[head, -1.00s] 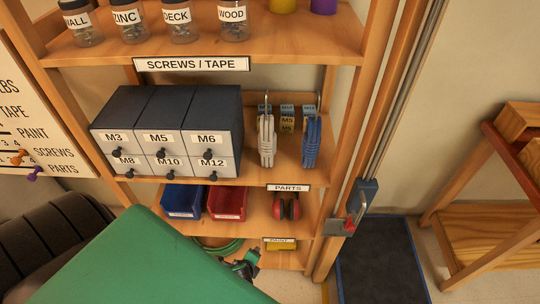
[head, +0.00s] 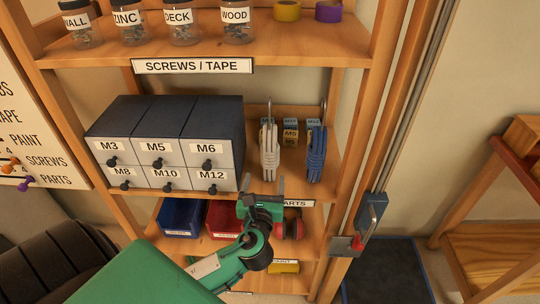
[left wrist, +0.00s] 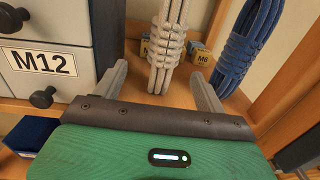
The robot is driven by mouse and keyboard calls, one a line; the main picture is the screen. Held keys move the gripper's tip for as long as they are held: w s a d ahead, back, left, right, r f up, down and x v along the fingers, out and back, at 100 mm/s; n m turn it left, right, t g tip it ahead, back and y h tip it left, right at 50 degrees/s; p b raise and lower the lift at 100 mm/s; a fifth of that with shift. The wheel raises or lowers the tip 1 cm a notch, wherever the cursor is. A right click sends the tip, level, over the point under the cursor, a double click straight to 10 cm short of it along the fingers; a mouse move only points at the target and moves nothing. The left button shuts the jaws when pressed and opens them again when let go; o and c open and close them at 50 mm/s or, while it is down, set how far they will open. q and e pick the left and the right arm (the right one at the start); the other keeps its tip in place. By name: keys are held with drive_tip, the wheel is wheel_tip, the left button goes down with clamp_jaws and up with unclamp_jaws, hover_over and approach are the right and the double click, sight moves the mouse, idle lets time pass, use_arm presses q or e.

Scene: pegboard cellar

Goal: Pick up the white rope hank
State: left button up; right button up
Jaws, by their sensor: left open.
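The white rope hank (head: 269,150) hangs from a hook on the middle shelf, right of the drawer block. My left gripper (head: 266,185) is open and empty, just below and in front of the hank in the head view. In the left wrist view the hank (left wrist: 166,45) hangs ahead, between and beyond the two open fingertips (left wrist: 160,80), apart from them as far as I can tell. My right gripper does not show.
A blue rope hank (head: 316,152) hangs close on the right. The grey drawer block (head: 165,145) stands on the left, its knobs sticking out. Small labelled boxes (head: 290,131) sit behind. Red ear defenders (head: 296,228) and bins are below. A shelf post (head: 360,130) stands right.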

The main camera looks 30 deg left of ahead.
sight(267, 166)
use_arm(q)
drive_tip(key=x, duration=0.5)
drive_tip(key=shift+p, duration=0.3)
drive_tip(key=shift+w+a, duration=0.2)
drive_tip(key=shift+w, duration=0.15)
drive_tip(key=w, duration=0.1)
drive_tip(key=w+a+p, duration=0.1)
drive_tip(key=w, duration=0.2)
drive_tip(key=shift+a+r, duration=0.25)
drive_tip(key=shift+r, duration=0.15)
drive_tip(key=shift+w+a+f, duration=0.1)
drive_tip(key=shift+w+a, duration=0.1)
drive_tip(key=shift+w, duration=0.2)
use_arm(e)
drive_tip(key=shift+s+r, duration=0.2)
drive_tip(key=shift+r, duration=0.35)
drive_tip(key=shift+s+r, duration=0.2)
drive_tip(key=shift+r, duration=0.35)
use_arm(q)
drive_tip(key=c, duration=1.1)
drive_tip(key=shift+c, duration=0.6)
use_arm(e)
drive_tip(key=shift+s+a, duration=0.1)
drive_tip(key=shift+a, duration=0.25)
